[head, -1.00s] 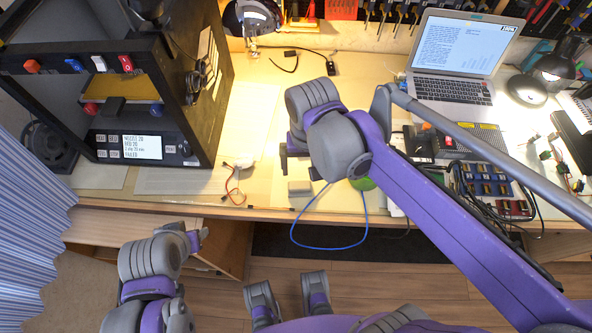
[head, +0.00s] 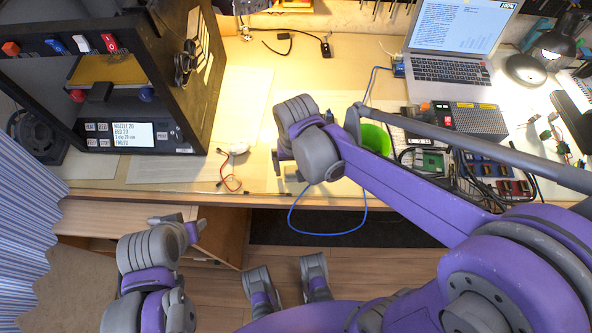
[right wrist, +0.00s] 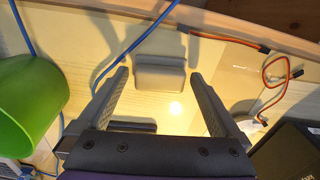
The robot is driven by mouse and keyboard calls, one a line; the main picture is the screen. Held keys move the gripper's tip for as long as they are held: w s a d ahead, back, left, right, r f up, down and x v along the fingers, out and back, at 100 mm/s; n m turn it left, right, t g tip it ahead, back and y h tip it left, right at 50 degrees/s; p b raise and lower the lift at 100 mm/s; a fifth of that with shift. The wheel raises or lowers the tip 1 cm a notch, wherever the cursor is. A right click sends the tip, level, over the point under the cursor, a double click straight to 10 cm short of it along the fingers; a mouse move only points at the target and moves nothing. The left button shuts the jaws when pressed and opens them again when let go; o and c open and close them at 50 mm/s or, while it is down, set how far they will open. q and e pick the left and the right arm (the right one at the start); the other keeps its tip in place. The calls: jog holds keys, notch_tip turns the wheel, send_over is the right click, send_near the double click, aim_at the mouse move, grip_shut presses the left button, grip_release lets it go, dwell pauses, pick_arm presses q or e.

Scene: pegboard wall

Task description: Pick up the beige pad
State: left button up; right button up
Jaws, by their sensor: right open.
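The beige pad (right wrist: 160,72), a small grey-beige block, lies on the table near its front edge in the right wrist view. My right gripper (right wrist: 159,76) is open, with one finger on each side of the pad in that view. The pad appears beyond the fingertips, and I see no contact. In the head view my right gripper (head: 284,164) is low over the front of the table and largely hides the pad. My left gripper (head: 190,226) hangs by the table's front edge at lower left, away from the pad; its jaw opening is unclear.
A green cup (head: 376,139) stands beside my right arm. A blue cable (head: 327,233) loops over the front edge. Red wires (head: 231,180) lie to the left, near a black-framed machine (head: 190,110). A laptop (head: 450,70) and electronics are at right.

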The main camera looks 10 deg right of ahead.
jog(key=c, duration=1.2)
notch_tip(320, 180, up, 10)
jog(key=shift+p, duration=0.9)
jog(key=o, duration=0.7)
jog(key=c, duration=0.5)
